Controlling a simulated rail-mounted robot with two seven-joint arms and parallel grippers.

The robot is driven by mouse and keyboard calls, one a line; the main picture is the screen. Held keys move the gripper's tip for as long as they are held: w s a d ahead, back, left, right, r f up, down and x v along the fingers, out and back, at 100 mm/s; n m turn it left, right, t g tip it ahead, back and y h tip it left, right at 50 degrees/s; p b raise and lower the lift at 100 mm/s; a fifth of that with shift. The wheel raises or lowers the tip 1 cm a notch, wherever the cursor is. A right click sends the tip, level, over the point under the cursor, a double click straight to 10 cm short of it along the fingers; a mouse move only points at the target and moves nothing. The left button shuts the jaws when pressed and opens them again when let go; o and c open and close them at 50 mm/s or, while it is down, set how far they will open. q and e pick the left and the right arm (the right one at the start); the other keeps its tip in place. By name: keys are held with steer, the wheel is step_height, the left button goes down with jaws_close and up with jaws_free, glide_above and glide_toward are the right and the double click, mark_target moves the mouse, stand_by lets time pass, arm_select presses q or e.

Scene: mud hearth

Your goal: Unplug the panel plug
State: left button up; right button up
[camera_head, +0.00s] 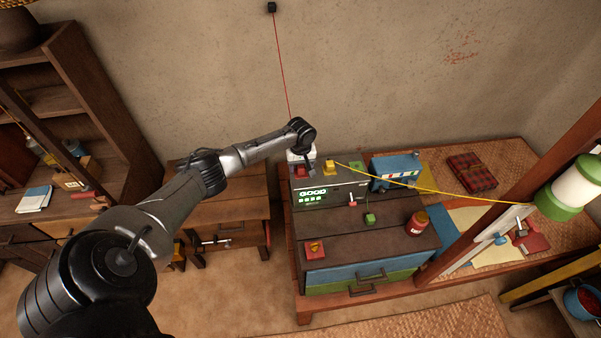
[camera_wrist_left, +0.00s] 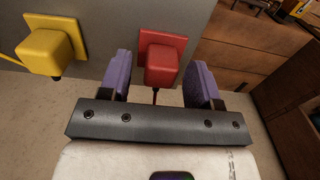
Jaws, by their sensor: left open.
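The red plug (camera_wrist_left: 162,64) sits on a square red base on the face of a grey box. It also shows in the head view (camera_head: 300,171) at the left end of the box, partly hidden by my wrist. A thin red cable (camera_head: 281,68) runs from there up the wall to a small black fitting. My left gripper (camera_wrist_left: 160,72) is open, with one purple finger pad on each side of the red plug. A gap shows on both sides. A yellow plug (camera_wrist_left: 45,52) sits left of it in the wrist view. My right gripper is not in view.
The grey box (camera_head: 345,190) shows "GOOD" on a green display. A yellow cable (camera_head: 440,188) runs from the yellow plug to a green-and-white lantern (camera_head: 570,187). A red jar (camera_head: 417,223) and a blue box (camera_head: 394,171) stand nearby on the furniture.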

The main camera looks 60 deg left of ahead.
arm_select(q)
steer(key=shift+f, duration=0.5)
steer(key=shift+p, duration=0.35)
stand_by(0.6)
steer(key=shift+p, duration=0.45)
stand_by(0.4)
jaws_close()
stand_by(0.6)
steer(key=shift+r, duration=0.1)
